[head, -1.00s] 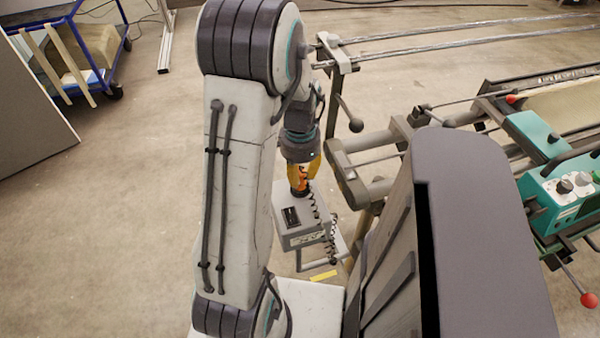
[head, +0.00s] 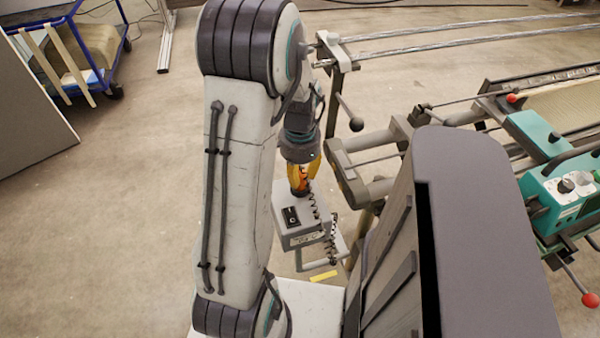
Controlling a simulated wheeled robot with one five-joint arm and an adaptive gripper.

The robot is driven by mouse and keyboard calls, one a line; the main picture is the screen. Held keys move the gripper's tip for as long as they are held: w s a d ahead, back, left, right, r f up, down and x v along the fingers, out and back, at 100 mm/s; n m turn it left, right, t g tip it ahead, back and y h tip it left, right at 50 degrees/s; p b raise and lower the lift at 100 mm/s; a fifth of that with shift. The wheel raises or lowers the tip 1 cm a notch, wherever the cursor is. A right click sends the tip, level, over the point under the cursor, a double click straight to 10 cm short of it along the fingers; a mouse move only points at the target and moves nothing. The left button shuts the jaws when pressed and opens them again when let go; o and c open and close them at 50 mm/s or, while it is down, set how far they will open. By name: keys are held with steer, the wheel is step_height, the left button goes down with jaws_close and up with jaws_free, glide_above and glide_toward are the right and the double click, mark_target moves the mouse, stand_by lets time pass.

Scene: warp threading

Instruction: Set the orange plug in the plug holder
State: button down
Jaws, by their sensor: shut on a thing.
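My gripper (head: 302,184) has yellow fingers and points down, shut on the orange plug (head: 299,186). Only a small orange part of the plug shows between the fingers, with a dark tip below. I cannot make out the plug holder clearly.
A grey frame with rails and levers (head: 350,175) stands close to the right of my gripper. A teal machine part (head: 560,195) with knobs is farther right. A blue cart (head: 75,50) is at the back left.

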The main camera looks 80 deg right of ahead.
steer(key=shift+f+b, duration=0.4)
steer(key=shift+f, duration=0.1)
stand_by(0.5)
stand_by(0.4)
steer(key=c, duration=1.1)
jaws_free()
steer(key=shift+o, duration=0.2)
step_height(320, 180, up, 12)
